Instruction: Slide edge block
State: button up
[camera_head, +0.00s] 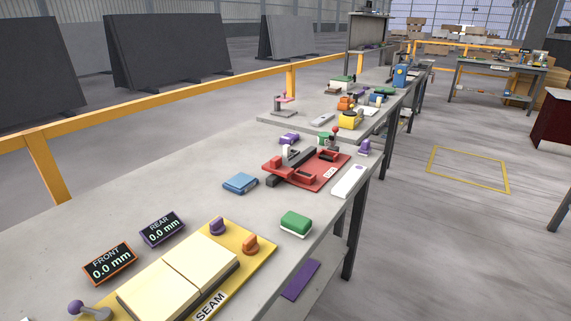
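In the head view a yellow board (262,253) marked SEAM lies on the near part of the grey bench. Two cream slabs (201,257) lie on it edge to edge, with a thin line between them. A purple knob-like piece (217,226) and an orange one (251,244) stand at the board's far end. A purple ball-ended lever (77,306) is at its near left. A red fixture (324,178) with dark and grey parts sits farther along the bench. I cannot tell which piece is the edge block. My gripper is not in view.
Two displays, FRONT (110,263) and REAR (162,229), both read 0.0 mm. A green-and-white block (296,223), a blue cloth-like item (241,183) and a white bar (349,181) lie on the bench.

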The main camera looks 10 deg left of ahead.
aim_at(274, 166)
jog(key=u, duration=0.15)
jog(key=i, duration=1)
jog(key=u, duration=0.35)
